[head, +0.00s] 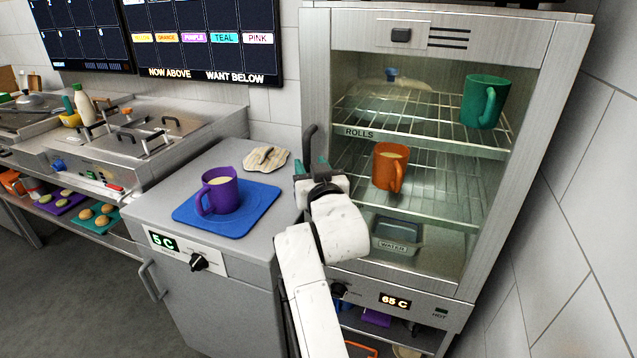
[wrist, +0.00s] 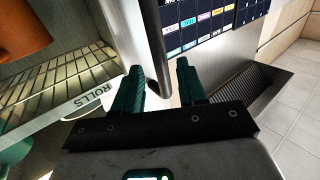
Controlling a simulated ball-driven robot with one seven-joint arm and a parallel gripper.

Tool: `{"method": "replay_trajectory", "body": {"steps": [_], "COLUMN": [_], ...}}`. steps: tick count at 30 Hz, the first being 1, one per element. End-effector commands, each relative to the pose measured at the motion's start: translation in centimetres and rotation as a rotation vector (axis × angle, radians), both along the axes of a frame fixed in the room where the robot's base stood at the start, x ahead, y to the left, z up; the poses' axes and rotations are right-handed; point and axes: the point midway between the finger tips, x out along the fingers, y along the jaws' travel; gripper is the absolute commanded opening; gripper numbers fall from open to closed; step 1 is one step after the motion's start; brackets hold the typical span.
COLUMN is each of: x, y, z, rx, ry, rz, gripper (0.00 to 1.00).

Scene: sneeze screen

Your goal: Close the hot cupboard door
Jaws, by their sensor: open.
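The hot cupboard (head: 450,38) stands at the right of the head view, its lit inside and wire shelves in plain sight. Whether its door is ajar or flush I cannot tell. A dark upright handle (head: 310,142) is at the left side of the cupboard front. My gripper (head: 312,170) is open at that handle, partly hidden by my wrist. In the wrist view the handle (wrist: 154,45) runs down into the gap between the fingers of my gripper (wrist: 160,75). The fingers are apart, and contact is not clear.
Inside the cupboard are a green mug (head: 485,102), an orange mug (head: 390,167) and a water pan (head: 397,233). Left of my arm, a grey counter (head: 165,205) bears a purple mug (head: 220,190) on a blue mat (head: 250,212) and a crumpled cloth (head: 265,158). A tiled wall (head: 575,200) is close on the right.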

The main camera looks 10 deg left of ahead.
Motion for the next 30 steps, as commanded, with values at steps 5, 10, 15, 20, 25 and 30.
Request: {"method": "replay_trajectory", "body": {"steps": [5,10,15,20,25,30], "x": [-2.6,-4.6,-5.7,-6.1,-6.1,-6.1], "y": [-1.1,-2.0,-2.5,-2.7,-2.7,-2.7], "z": [-0.2,-0.2,-0.1,0.0,-0.1,-0.1], "rx": [0.001,0.001,0.001,0.001,0.001,0.001], "ry": [0.0,0.001,0.001,0.002,0.002,0.001], "rz": [0.0,0.001,0.0,0.0,0.0,0.0], "gripper": [0.41,0.41,0.41,0.41,0.41,0.41]}}
